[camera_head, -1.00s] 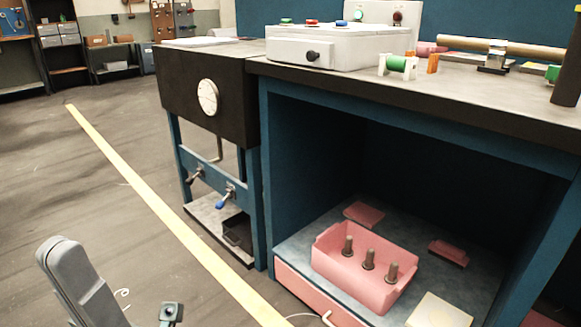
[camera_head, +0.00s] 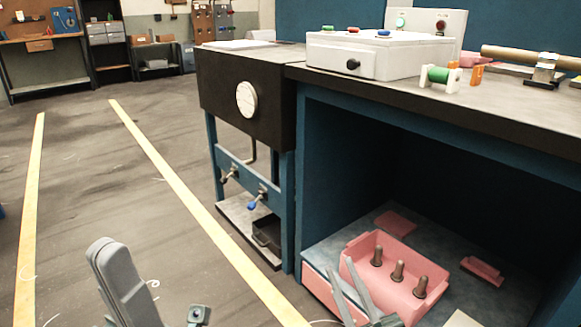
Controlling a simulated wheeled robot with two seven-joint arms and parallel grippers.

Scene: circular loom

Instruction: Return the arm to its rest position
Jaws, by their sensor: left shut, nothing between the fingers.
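My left gripper (camera_head: 104,250) shows at the lower left as grey, rounded plates pressed together. It is shut and empty, over the floor and clear of the bench. My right gripper (camera_head: 341,267) rises from the bottom edge with two thin grey fingers that stand apart with nothing seen between them. In the picture its fingers overlap the left end of the pink bin (camera_head: 408,306); I cannot tell whether they touch it. The rest of both arms is mostly out of frame.
The pink bin holds three upright pegs (camera_head: 397,271) on the cabinet's lower shelf (camera_head: 327,246). Pink pieces (camera_head: 482,269) lie beside it. A control box (camera_head: 375,55) and green spool (camera_head: 440,76) are on the bench top. Floor with yellow lines (camera_head: 165,170) is open at left.

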